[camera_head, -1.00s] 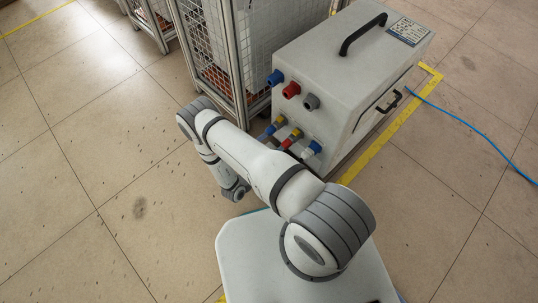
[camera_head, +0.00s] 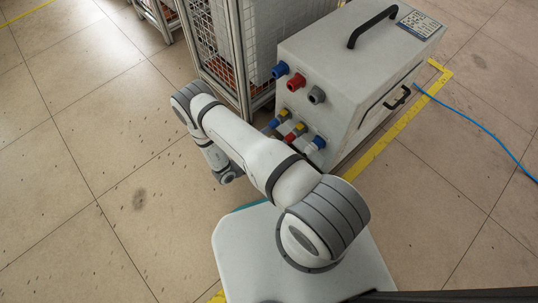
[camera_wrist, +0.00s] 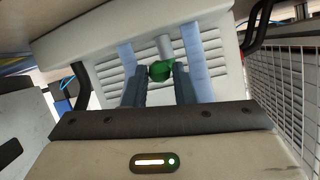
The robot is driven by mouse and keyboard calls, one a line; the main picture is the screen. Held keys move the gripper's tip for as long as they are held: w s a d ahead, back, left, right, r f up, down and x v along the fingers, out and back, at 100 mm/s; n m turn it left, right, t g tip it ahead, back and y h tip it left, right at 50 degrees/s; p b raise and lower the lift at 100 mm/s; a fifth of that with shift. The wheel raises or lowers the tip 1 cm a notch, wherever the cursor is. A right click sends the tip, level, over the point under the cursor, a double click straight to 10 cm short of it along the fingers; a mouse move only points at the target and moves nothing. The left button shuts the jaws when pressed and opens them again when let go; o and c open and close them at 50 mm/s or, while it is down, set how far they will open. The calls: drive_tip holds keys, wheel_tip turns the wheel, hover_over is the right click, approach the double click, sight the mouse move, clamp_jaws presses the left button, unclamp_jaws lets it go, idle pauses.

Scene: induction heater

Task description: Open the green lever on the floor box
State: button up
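The floor box (camera_head: 340,75) is a grey-white case in the head view, with a black top handle and coloured connectors on its front. In the wrist view, the green lever (camera_wrist: 161,70) shows in front of a louvred grey panel, below a pale round stub. My gripper (camera_wrist: 160,76) is open, with one dark finger on each side of the green lever. I cannot tell whether either finger touches it. In the head view, my gripper and the green lever are hidden.
A wire-mesh cage (camera_head: 222,50) stands close to the box's left side; mesh (camera_wrist: 290,85) also shows at right in the wrist view. Yellow floor tape (camera_head: 400,125) runs along the box's right side. A blue cable (camera_head: 470,122) lies beyond it. Floor at left is clear.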

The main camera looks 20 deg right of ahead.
drive_tip(key=o, duration=0.4)
drive_tip(key=shift+w, duration=0.1)
drive_tip(key=shift+a+r, duration=0.1)
drive_tip(key=p+v, duration=0.2)
drive_tip(key=v, duration=0.5)
drive_tip(key=shift+a, duration=0.35)
drive_tip(key=shift+r, duration=0.1)
